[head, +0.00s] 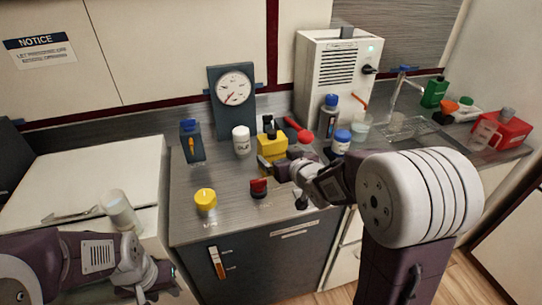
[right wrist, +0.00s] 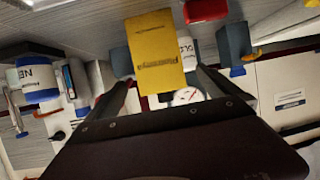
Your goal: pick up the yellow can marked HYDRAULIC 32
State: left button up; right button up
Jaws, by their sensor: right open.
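The yellow can (head: 270,144) stands upright on the grey counter in the middle of the head view, with a dark cap and its lower part hidden by my right gripper. In the right wrist view, the yellow can (right wrist: 155,52) shows dark lettering too blurred to read fully. My right gripper (head: 273,166) is open at the can's near side. In the right wrist view, the can lies between the spread fingers of my right gripper (right wrist: 178,55); contact cannot be told. My left gripper (head: 160,284) is low at the left, its jaws unclear.
A white bottle (head: 241,140) and a gauge (head: 233,92) stand left of and behind the can. A red-handled item (head: 298,130) and a blue-capped jar (head: 341,141) are to its right. A yellow round container (head: 205,199) and a red-topped item (head: 258,187) stand in front.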

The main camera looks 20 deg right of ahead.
jog(key=x, duration=0.3)
jog(key=shift+f, duration=0.1)
jog(key=shift+w, duration=0.15)
jog(key=x, duration=0.5)
jog(key=shift+d, duration=0.1)
jog(key=shift+r, duration=0.25)
jog(key=c, duration=2.1)
notch_tip(320, 180, up, 14)
jog(key=p, duration=0.6)
notch_tip(320, 180, up, 14)
jog(key=p, duration=1.1)
send_over(275, 150)
jog(key=w, duration=0.3)
jog(key=shift+r, duration=0.1)
